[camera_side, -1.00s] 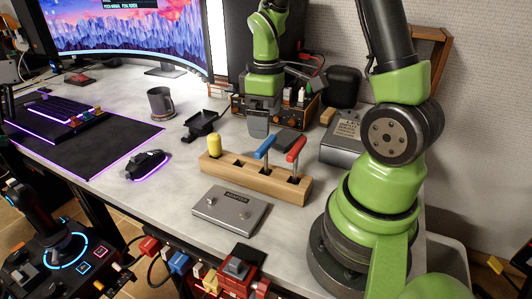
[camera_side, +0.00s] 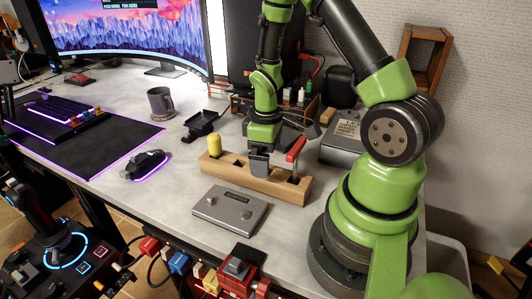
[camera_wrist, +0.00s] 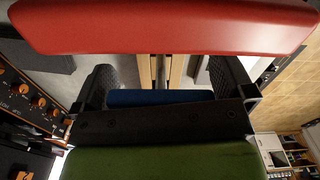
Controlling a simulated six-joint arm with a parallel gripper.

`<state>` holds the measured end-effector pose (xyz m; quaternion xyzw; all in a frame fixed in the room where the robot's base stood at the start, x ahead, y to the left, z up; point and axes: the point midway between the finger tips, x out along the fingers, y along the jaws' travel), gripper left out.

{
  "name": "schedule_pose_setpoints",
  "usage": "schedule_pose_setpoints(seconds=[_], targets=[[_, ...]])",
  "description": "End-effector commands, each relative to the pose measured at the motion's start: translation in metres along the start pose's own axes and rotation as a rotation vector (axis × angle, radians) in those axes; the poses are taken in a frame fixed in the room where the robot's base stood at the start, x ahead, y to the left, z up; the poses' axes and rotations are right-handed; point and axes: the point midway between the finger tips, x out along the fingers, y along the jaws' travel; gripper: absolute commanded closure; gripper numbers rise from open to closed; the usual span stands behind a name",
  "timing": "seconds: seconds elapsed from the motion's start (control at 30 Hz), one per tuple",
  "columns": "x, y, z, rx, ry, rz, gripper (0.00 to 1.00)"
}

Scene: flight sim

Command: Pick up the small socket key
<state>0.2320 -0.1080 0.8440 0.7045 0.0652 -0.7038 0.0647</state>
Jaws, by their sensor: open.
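A wooden block (camera_side: 262,185) on the desk holds a yellow-handled tool (camera_side: 214,145) at its left end and a red T-handled key (camera_side: 296,149) at its right. My gripper (camera_side: 258,162) is low over the middle of the block and hides the blue T-handled key in the side view. In the wrist view the blue handle (camera_wrist: 160,97) lies between the spread fingers of my gripper (camera_wrist: 165,80), which is open. The red handle (camera_wrist: 165,27) crosses the top of the wrist view, close to the camera. I cannot tell which key is the small one.
A grey adapter box (camera_side: 229,210) lies in front of the block. A mouse (camera_side: 147,165), a mug (camera_side: 160,102) and a black holder (camera_side: 201,125) stand to the left. A grey metal box (camera_side: 342,145) stands behind right. Bare desk lies left of the block.

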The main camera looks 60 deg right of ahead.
Motion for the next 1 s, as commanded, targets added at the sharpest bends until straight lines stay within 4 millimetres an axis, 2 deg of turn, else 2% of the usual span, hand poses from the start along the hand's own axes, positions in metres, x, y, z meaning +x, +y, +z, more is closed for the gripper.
schedule_pose_setpoints(seconds=[0.03, 0.07, 0.23, 0.47, 0.63, 0.77, 1.0], targets=[[0.0, 0.0, 0.0, 0.0, 0.0, 0.0, 0.0], [0.0, 0.0, 0.0, 0.0, 0.0, 0.0, 0.05], [0.0, 0.0, 0.0, 0.0, 0.0, 0.0, 0.43], [-0.001, 0.0, 0.0, 0.0, 0.0, 0.0, 0.43], [-0.009, 0.001, -0.001, -0.001, 0.003, 0.002, 0.43], [-0.024, 0.001, -0.001, 0.0, 0.004, 0.003, 0.43], [-0.06, 0.001, -0.001, 0.0, 0.005, 0.005, 0.43]])
